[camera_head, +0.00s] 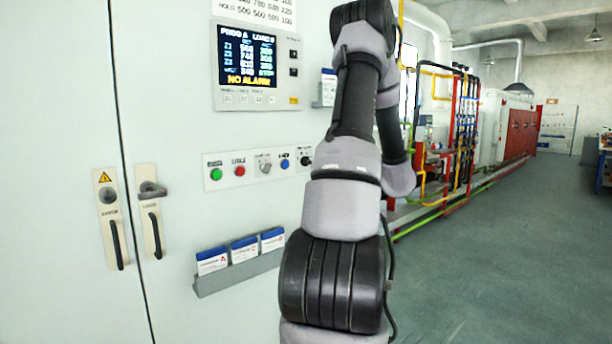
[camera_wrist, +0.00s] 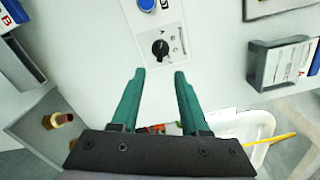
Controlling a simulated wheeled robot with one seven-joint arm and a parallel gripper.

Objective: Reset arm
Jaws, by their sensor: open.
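My arm rises through the middle of the head view and bends at the top. Its end is not visible there. In the wrist view, my gripper (camera_wrist: 159,72) has two green fingers spread apart with nothing between them. The fingertips point toward a panel face with a black rotary knob (camera_wrist: 160,48) just beyond them. They look apart from the knob, but the exact gap is hard to judge. A blue button (camera_wrist: 146,4) shows above the knob at the frame's top edge.
The pale cabinet (camera_head: 170,110) carries a lit screen (camera_head: 247,56) reading NO ALARM, a control strip (camera_head: 258,167) and a card rack (camera_head: 240,272). Door handles (camera_head: 117,245) stand out at left. Open floor (camera_head: 500,260) lies right. A white basin-like container (camera_wrist: 250,122) shows in the wrist view.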

